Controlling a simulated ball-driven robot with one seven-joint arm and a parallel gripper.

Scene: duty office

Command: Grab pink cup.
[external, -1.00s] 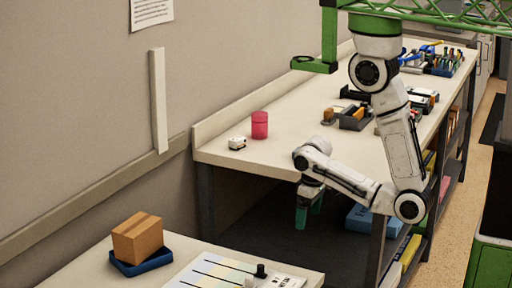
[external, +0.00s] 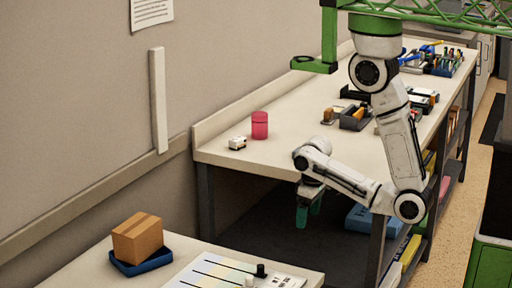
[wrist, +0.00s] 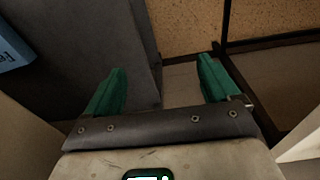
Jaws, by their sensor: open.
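The pink cup (external: 260,125) stands upright on the long workbench (external: 215,148), near its front left end, in the external view. My gripper (external: 309,212) hangs beside the bench's front edge, below the level of its top and to the lower right of the cup. Its green fingers point down. In the wrist view my gripper (wrist: 162,85) is open, with nothing between its fingers. The cup does not show in the wrist view.
A small white object (external: 237,142) sits just left of the cup. Dark trays (external: 354,117) stand further back on the bench. A lower shelf holds a blue box (external: 362,219). A nearer table holds a cardboard box (external: 138,238) in a blue tray (external: 150,262).

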